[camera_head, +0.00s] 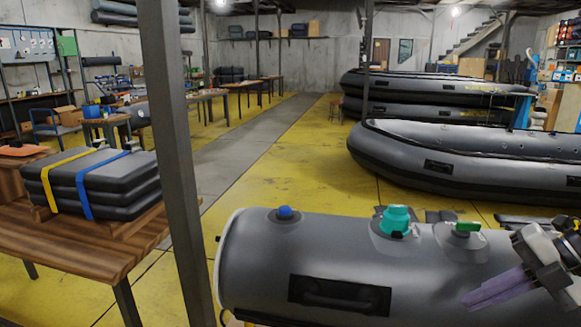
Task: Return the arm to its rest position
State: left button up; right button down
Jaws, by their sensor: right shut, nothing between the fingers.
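My right gripper (472,299) comes in at the right edge of the head view, with its long purple fingers together and nothing between them. The fingers point left and slightly down in front of a grey inflatable tube (250,262). I cannot tell whether they touch it. The tube carries a blue valve cap (285,212), a teal cap (396,220) and a green-topped valve (467,228). The gripper is apart from these, below and right of the green-topped valve. My left gripper is not in view.
A dark post (178,150) stands left of the tube. A wooden table (75,247) at left bears strapped grey bundles (100,185). More inflatable boats (470,155) lie behind at right. The yellow floor (290,170) between is mostly clear.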

jog(key=s+f+m+t+h, duration=0.2)
jog(key=s+f+m+t, duration=0.2)
jog(key=f+m, duration=0.55)
jog(key=s+f+m+t+h, duration=0.1)
jog(key=s+f+m+t, duration=0.5)
jog(key=f, duration=0.7)
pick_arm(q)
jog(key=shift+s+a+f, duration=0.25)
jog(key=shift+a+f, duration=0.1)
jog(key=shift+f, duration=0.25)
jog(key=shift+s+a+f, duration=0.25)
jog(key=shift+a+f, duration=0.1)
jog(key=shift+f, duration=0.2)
pick_arm(e)
jog(key=s+a+f+m+g+h, duration=0.1)
jog(key=s+a+f+m, duration=0.3)
jog(key=a, duration=0.6)
jog(key=s+a+f+m+g, duration=0.4)
jog(key=a+f, duration=0.4)
jog(key=a, duration=0.2)
jog(key=shift+s+f+m+g+h, duration=0.35)
jog(key=shift+s+m, duration=0.3)
jog(key=shift+m, duration=0.6)
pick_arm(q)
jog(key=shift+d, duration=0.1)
